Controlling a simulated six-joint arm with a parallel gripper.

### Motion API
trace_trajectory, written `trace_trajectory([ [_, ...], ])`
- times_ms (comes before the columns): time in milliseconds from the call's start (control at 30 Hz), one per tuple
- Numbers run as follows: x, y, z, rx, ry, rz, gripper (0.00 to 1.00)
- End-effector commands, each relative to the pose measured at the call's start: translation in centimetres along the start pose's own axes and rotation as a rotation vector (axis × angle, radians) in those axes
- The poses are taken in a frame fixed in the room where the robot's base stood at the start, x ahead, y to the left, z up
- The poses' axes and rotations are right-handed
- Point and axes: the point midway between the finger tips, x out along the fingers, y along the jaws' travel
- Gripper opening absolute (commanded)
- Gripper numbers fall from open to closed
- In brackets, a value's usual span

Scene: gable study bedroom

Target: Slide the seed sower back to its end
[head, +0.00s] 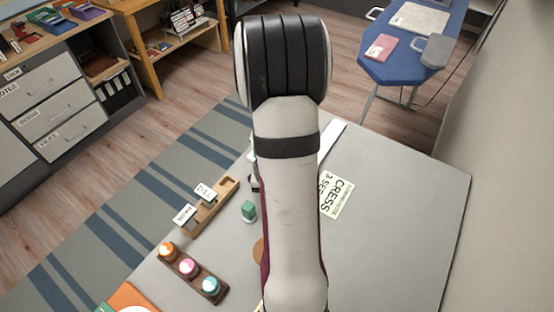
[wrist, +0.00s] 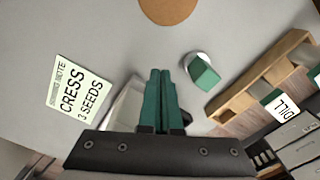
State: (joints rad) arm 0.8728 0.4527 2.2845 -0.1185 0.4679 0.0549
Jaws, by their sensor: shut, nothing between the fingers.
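My gripper shows in the wrist view (wrist: 160,75), its two green fingers shut together with nothing between them. In the head view my arm hides it. A pale, box-like thing (wrist: 124,108) lies behind and left of the fingers, mostly covered by them. A green block with a white round base (head: 248,211) stands on the grey table (head: 400,210), left of my arm; in the wrist view it is right of the fingertips (wrist: 205,74), apart from them. I cannot tell which of these is the seed sower. A white strip (head: 332,138) shows beyond my arm.
A "CRESS 3 SEEDS" card (head: 336,196) lies right of my arm. A wooden rack (head: 218,205) with a DILL card (head: 206,193) is at the left edge. A dark tray (head: 184,267) holds coloured-topped pots. A brown disc (wrist: 168,8) lies nearby. The table's right side is clear.

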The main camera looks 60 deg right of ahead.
Motion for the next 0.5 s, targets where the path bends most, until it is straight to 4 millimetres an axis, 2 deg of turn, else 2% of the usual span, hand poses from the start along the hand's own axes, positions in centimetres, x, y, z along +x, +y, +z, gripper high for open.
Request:
trace_trajectory([
  [167,-0.2,-0.3,0.6,0.001,0.000,0.000,0.00],
  [500,-3.9,-0.3,0.5,0.001,0.003,0.000,0.00],
])
